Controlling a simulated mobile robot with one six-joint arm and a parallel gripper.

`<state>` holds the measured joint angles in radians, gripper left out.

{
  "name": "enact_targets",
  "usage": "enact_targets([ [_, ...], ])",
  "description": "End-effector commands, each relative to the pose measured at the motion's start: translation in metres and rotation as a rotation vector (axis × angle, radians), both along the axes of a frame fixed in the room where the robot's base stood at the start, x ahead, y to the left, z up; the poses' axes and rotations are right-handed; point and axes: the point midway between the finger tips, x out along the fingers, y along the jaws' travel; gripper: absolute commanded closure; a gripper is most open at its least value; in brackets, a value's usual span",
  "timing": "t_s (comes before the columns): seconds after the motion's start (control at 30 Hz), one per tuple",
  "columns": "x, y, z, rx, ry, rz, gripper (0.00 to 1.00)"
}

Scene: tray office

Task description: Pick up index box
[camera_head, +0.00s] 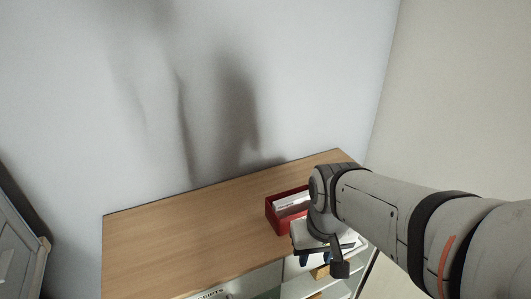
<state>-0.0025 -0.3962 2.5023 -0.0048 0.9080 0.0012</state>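A red open-topped box (275,218) with white cards or papers in it, which looks like the index box, sits on the wooden cabinet top (190,236) near its right end. My arm comes in from the right and covers the box's right side. My gripper (322,257) points down just in front of and to the right of the box, over the cabinet's front edge in the picture. I see no clear contact between gripper and box. The fingers are small and partly hidden, so their opening and anything between them cannot be made out.
Open white shelves (300,288) with several items lie below the cabinet top. The left and middle of the top are bare. A wall stands behind and another to the right. A grey piece of furniture (18,255) stands at the lower left.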

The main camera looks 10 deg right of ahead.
Motion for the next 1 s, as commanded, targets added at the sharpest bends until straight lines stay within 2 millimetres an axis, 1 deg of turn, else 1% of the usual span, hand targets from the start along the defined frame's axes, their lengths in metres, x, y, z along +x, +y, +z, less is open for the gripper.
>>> enact_targets([
  [0.1,0.0,0.0,0.0,0.0,0.0,0.0,0.64],
  [0.13,0.0,0.0,0.0,0.0,0.0,0.0,0.62],
  [0.27,0.006,0.0,0.004,0.004,0.005,-0.03,0.51],
  [0.37,0.023,-0.005,0.013,0.015,0.018,-0.116,0.43],
  [0.47,0.053,-0.006,0.022,0.033,0.036,-0.279,0.35],
  [0.57,0.09,-0.006,0.028,0.05,0.057,-0.487,0.27],
  [0.6,0.106,-0.006,0.028,0.056,0.064,-0.573,0.24],
  [0.67,0.127,-0.006,0.026,0.063,0.075,-0.701,0.19],
  [0.7,0.141,-0.006,0.023,0.068,0.081,-0.783,0.15],
  [0.8,0.171,-0.006,0.015,0.075,0.094,-0.969,0.07],
  [0.9,0.192,-0.006,0.004,0.08,0.103,-1.115,0.0],
  [1.0,0.205,-0.006,-0.004,0.082,0.107,-1.211,0.0],
])
